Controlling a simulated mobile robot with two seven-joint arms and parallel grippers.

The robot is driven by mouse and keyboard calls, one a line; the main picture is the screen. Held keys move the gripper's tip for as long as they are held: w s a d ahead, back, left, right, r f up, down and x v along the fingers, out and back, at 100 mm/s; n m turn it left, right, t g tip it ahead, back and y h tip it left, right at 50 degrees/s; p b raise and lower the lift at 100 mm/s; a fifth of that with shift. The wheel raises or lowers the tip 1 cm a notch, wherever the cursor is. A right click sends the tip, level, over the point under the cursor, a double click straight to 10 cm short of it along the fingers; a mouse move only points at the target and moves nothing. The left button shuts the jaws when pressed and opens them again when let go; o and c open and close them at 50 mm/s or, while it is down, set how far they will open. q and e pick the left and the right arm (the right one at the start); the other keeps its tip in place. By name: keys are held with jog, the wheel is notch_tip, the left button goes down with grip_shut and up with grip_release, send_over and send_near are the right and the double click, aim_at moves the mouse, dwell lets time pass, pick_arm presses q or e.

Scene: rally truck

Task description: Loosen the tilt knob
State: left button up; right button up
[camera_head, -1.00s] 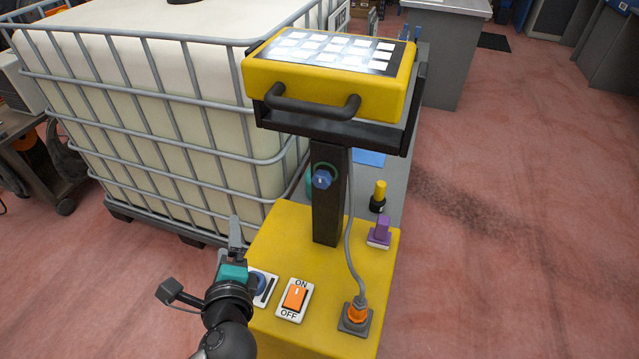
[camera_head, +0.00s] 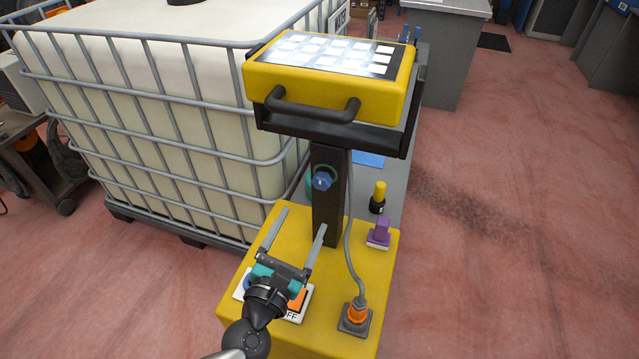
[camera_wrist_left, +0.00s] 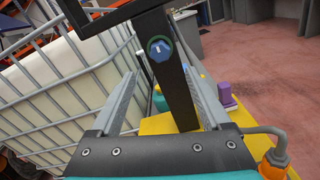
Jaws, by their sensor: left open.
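The tilt knob (camera_head: 321,180) is a small blue knob on the front of the dark upright post (camera_head: 327,215), under the yellow control box (camera_head: 325,90). It also shows in the left wrist view (camera_wrist_left: 160,49), beyond my fingertips and between them. My left gripper (camera_head: 302,219) is open and empty, below and in front of the knob, with its two fingers pointing toward the post. In the left wrist view the open fingers (camera_wrist_left: 158,75) stand on either side of the post. The knob is apart from the fingers. My right gripper is not in view.
The yellow base (camera_head: 365,270) carries an ON/OFF switch (camera_head: 298,300), partly hidden by my gripper, an orange cable plug (camera_head: 357,312) and a purple knob (camera_head: 382,230). A caged white tank (camera_head: 160,110) stands close on the left. The floor at right is clear.

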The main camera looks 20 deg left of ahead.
aim_at(320, 186)
pick_arm(q)
jog(key=w, duration=1.1)
jog(key=shift+w+d, duration=0.1)
jog(key=shift+d, duration=0.05)
grip_shut()
dwell(0.3)
